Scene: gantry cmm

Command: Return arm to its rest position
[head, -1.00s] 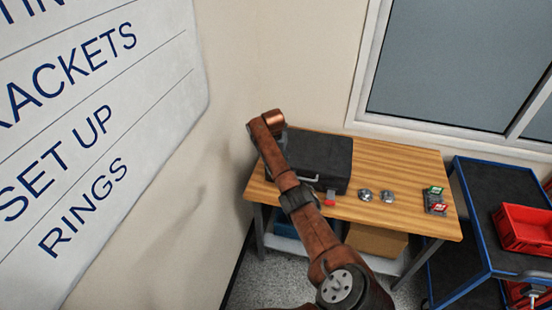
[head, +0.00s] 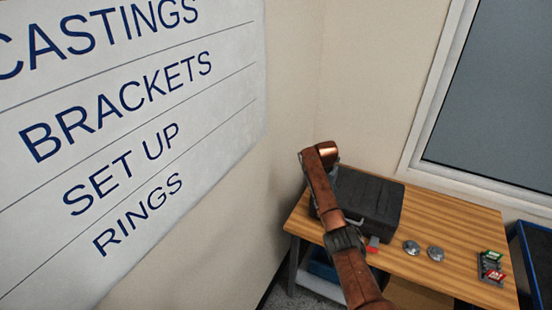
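One of my arms (head: 351,272) rises from the bottom edge, right of centre, and leans up and to the left across the table. It is brown with a dark band, and its bent copper-coloured end is in front of the wall and the black case's left side. I cannot tell from this view whether it is my left or right arm. No gripper fingers show, so neither gripper's opening can be seen.
A blue-edged cart (head: 535,262) is at right. A lettered wall board (head: 225,130) fills the left.

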